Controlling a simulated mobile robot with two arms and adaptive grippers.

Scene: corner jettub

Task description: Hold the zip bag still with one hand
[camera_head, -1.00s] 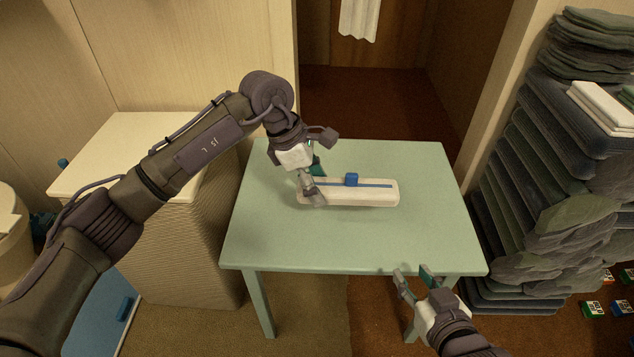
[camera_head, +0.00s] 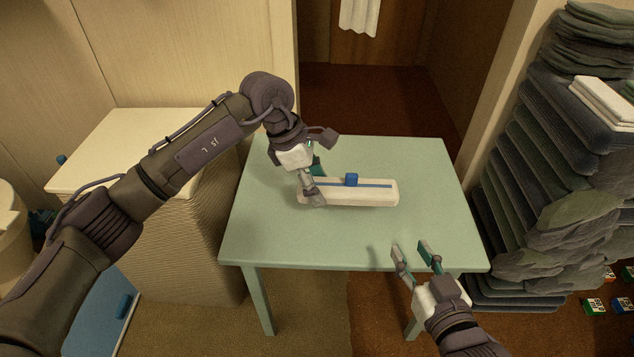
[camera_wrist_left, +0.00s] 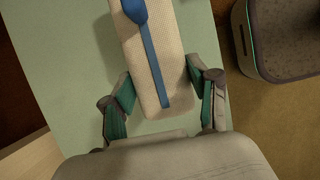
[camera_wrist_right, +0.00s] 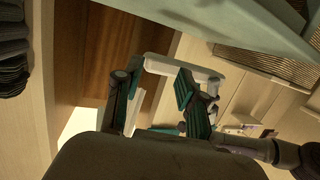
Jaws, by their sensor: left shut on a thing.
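The zip bag (camera_head: 370,193) is a long cream block-like pouch with a blue strip along its top and a blue slider (camera_head: 351,180) near the middle of the strip. It lies on the green table (camera_head: 300,245). My left gripper (camera_head: 314,190) is shut on the bag's left end, one finger on each side. In the left wrist view the bag (camera_wrist_left: 150,60) runs between the fingers, with its blue strip facing up. My right gripper (camera_head: 412,250) is open and empty above the table's front edge, apart from the bag. The bag's far left tip is partly hidden by my left gripper.
A cream-topped ribbed hamper (camera_head: 120,150) stands left of the table. A tall stack of dark folded textiles (camera_head: 540,170) with white towels (camera_head: 603,103) stands at the right. The tabletop around the bag is clear.

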